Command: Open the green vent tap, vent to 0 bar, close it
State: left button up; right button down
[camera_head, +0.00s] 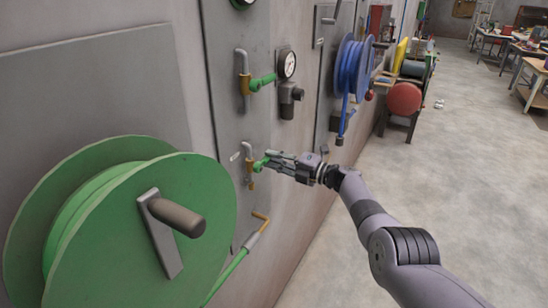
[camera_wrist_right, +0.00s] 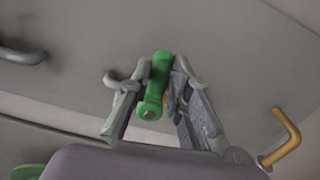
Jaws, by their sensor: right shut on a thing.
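The green vent tap (camera_head: 260,163) is the lower green handle on the grey wall panel, on a small brass valve body (camera_head: 249,170). My right gripper (camera_head: 270,161) reaches it from the right and is shut on its handle. In the right wrist view the green handle (camera_wrist_right: 155,85) stands between the two fingers of my right gripper (camera_wrist_right: 152,95). A round white gauge (camera_head: 287,64) is higher on the panel; its reading is too small to tell. My left gripper is in neither view.
Another green-handled valve (camera_head: 262,82) sits above on the same panel. A large green hose reel (camera_head: 150,230) with a crank juts out at the left front. A brass elbow (camera_head: 262,220) with a green hose is below the tap. A blue hose reel (camera_head: 354,68) hangs farther along the wall. The floor at right is open.

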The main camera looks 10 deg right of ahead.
jog(key=shift+f+m, duration=0.3)
jog(key=shift+m, duration=0.4)
jog(key=c, duration=1.5)
grip_release()
jog(key=shift+d+f, duration=0.1)
